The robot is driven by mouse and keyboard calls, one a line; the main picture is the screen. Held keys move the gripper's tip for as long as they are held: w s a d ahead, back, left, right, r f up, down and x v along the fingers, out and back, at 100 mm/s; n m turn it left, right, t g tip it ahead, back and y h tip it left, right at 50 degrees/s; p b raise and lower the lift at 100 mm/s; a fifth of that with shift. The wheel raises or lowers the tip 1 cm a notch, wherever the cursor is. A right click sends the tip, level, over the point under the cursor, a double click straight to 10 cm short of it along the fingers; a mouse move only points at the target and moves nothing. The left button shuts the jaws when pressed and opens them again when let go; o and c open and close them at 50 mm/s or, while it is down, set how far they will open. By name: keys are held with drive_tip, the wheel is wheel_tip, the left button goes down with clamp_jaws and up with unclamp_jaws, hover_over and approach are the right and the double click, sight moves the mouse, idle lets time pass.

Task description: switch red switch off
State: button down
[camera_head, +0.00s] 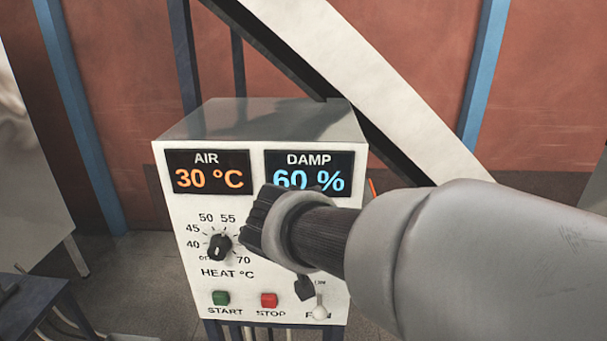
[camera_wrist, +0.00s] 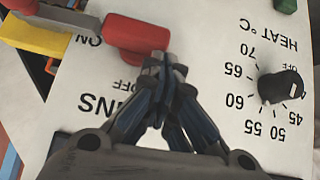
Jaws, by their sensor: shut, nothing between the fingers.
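I cannot tell which label the handle is set to. My gripper (camera_wrist: 165,62) is shut and empty, its fingertips at the right end of the red handle; whether they touch it is unclear. In the head view my gripper (camera_head: 268,222) and arm cover the right part of the panel, hiding the red switch.
A black heat knob (camera_head: 219,246) is on the left of the panel, also at right in the wrist view (camera_wrist: 283,86). Green start (camera_head: 220,298) and red stop (camera_head: 268,300) buttons sit below. Displays (camera_head: 208,172) are above. A yellow part (camera_wrist: 35,38) lies beside the switch.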

drive_tip(key=shift+a+f+n+h+b, duration=0.35)
drive_tip(key=shift+h+b, duration=0.15)
drive_tip(key=shift+b, duration=0.8)
wheel_tip(320, 180, down, 7)
drive_tip(key=a+n+t+h+b, duration=0.1)
drive_tip(key=n+t+h+b, duration=0.1)
drive_tip(key=n+h+b, duration=0.5)
drive_tip(key=h+b, duration=0.3)
drive_tip(key=b, duration=0.1)
drive_tip(key=shift+a+t+h, duration=0.25)
drive_tip(key=shift+t+h, duration=0.15)
drive_tip(key=shift+d+f+b, duration=0.2)
drive_tip(key=shift+f+b, duration=0.2)
drive_tip(key=shift+b, duration=0.1)
drive_tip(key=shift+w+a, duration=0.1)
